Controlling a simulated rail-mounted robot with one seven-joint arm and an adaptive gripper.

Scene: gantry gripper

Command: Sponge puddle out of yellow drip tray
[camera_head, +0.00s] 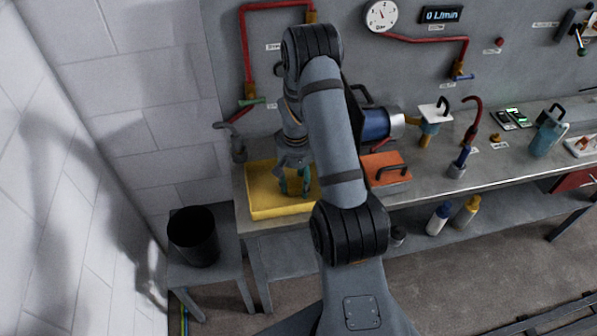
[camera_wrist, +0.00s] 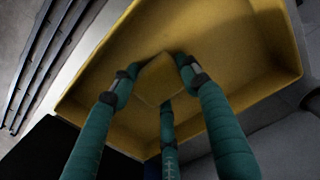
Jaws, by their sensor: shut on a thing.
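The yellow drip tray (camera_head: 263,204) sits on the left end of the workbench, and its inside fills much of the wrist view (camera_wrist: 225,50). My gripper (camera_head: 295,190) is over the tray, its teal fingers reaching down inside the rim. In the wrist view my gripper (camera_wrist: 160,88) is shut on a dull yellow block, the sponge (camera_wrist: 156,78), held between the fingertips. I cannot tell whether the sponge touches the tray floor. The sponge is hidden in the head view. No clear puddle outline shows in either view.
A black bucket (camera_head: 193,238) stands on a low grey stand left of the bench. An orange-red box (camera_head: 386,172) with a black handle sits right of the tray. A hooked pipe (camera_head: 237,143) stands at the tray's back left. Bottles (camera_head: 438,220) stand on the lower shelf.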

